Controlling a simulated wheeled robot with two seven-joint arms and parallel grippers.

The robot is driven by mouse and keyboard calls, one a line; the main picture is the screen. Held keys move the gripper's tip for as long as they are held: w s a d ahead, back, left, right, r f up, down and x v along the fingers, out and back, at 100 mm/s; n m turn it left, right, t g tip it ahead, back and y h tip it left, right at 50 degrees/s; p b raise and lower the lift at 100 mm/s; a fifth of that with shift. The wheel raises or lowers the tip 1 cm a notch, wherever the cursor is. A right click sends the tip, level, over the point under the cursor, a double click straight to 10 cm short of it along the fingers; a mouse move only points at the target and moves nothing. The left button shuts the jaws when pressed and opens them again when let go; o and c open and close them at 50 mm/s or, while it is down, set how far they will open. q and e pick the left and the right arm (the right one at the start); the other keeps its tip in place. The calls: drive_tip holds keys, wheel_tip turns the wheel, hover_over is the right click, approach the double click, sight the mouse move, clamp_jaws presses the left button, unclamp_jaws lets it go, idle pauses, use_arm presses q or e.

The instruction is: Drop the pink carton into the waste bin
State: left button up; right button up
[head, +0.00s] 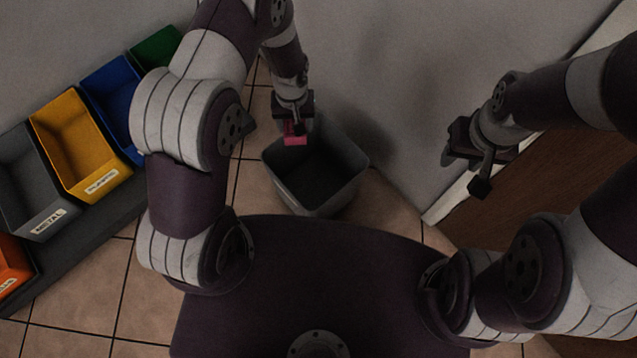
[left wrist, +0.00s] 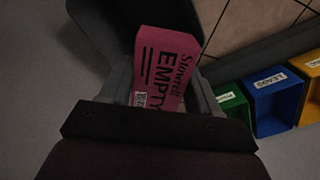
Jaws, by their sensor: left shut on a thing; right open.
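The pink carton (head: 295,133) is held by my left gripper (head: 293,122) over the far left part of the waste bin's opening. In the left wrist view the pink carton (left wrist: 162,68) sits between the two fingers and shows the printed word "EMPTY". My left gripper (left wrist: 160,95) is shut on it. The grey waste bin (head: 345,185) stands on the floor against the wall, and its visible inside looks dark and empty. My right gripper (head: 465,170) is open and empty, to the right of the bin.
A row of sorting bins stands at the left: a grey one (head: 45,222) labelled METAL, a yellow one (head: 105,187), a blue one (head: 98,78), a green one (head: 150,45) and an orange one (head: 10,268). A brown wooden cabinet (head: 520,205) with a pale top is at the right.

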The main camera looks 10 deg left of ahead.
use_arm(q)
wheel_tip(320, 180, down, 18)
drive_tip(key=d+n+b, duration=0.2)
drive_tip(key=d+b, duration=0.1)
drive_tip(key=b, duration=1.8)
drive_tip(key=shift+w, duration=0.15)
use_arm(e)
wheel_tip(320, 180, down, 25)
drive_tip(key=shift+s+f, duration=0.15)
drive_tip(key=shift+f, duration=0.05)
use_arm(q)
drive_tip(key=o, duration=1.1)
wheel_tip(320, 180, up, 13)
drive_tip(key=p, duration=0.7)
drive_tip(key=shift+f+p, duration=0.2)
drive_tip(key=shift+p, duration=0.15)
use_arm(e)
wheel_tip(320, 180, up, 8)
drive_tip(key=shift+f, duration=0.25)
